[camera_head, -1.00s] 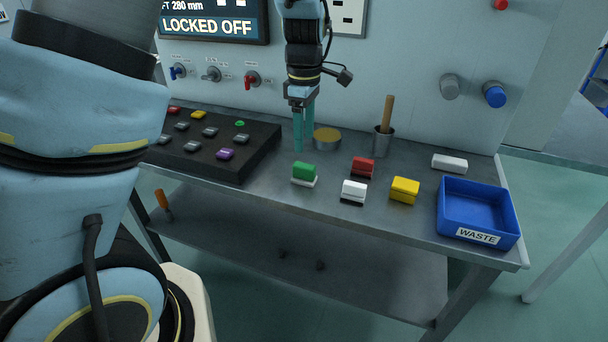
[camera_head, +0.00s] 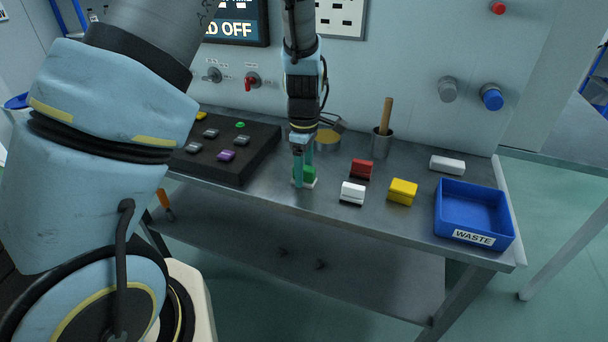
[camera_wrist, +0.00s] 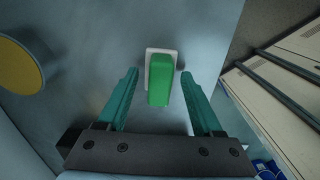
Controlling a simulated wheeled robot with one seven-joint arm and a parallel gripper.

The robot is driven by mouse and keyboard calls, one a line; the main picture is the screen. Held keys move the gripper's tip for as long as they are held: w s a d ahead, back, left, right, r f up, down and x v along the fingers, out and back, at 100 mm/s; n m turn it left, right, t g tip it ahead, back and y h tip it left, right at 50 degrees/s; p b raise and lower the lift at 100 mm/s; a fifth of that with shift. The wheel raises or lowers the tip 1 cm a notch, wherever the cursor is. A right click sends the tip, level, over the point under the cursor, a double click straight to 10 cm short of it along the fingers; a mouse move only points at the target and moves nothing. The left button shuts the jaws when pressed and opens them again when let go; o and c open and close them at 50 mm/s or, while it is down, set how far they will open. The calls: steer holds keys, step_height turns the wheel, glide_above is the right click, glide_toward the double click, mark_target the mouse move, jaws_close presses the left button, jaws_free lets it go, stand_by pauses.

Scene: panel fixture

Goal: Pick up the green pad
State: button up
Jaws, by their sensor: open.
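The green pad (camera_head: 310,174) is a green block on a white base, lying on the grey metal table (camera_head: 260,205). In the head view it is partly hidden behind my gripper (camera_head: 303,186). In the wrist view the green pad (camera_wrist: 159,80) stands ahead, centred between the two teal fingers of my gripper (camera_wrist: 159,86). The fingers are spread apart, with clear gaps on both sides of the pad. Neither finger appears to touch it.
White (camera_head: 352,193), red (camera_head: 361,169) and yellow (camera_head: 402,191) pads stand to the right, before a blue waste tray (camera_head: 440,205). A dark button panel (camera_head: 215,165) is at left. A yellow-topped round tin (camera_head: 327,141) and a cup with a wooden handle (camera_head: 381,145) stand behind.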

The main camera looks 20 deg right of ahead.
steer(key=shift+c, duration=0.4)
jaws_close()
steer(key=shift+r, duration=0.1)
step_height(320, 180, up, 10)
steer(key=shift+f+b, duration=0.1)
steer(key=shift+b, duration=0.6)
steer(key=c, duration=0.6)
jaws_free()
jaws_close()
